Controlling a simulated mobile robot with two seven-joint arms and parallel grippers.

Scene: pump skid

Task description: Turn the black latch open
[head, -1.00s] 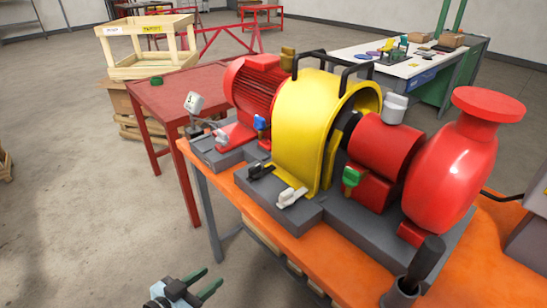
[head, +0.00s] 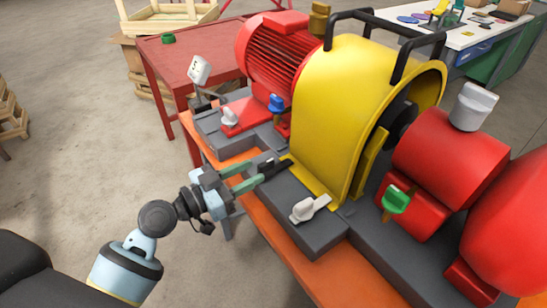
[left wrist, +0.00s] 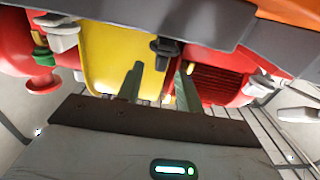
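The black latch (head: 277,167) is on the grey base at the foot of the yellow guard (head: 335,110). In the left wrist view the black latch (left wrist: 165,52) lies ahead, between the lines of the two fingers. My left gripper (head: 256,172) reaches in from the left with its two green fingers apart and their tips close to the latch. In the left wrist view the gripper (left wrist: 160,78) is open and nothing is held. I cannot tell whether a finger touches the latch. My right gripper is not in view.
A white latch (head: 309,208) is on the base to the right of the black one. A red motor (head: 278,62) and a red pump body (head: 450,165) flank the guard. A green knob (head: 396,199) and a blue knob (head: 276,103) are nearby. Open floor lies left.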

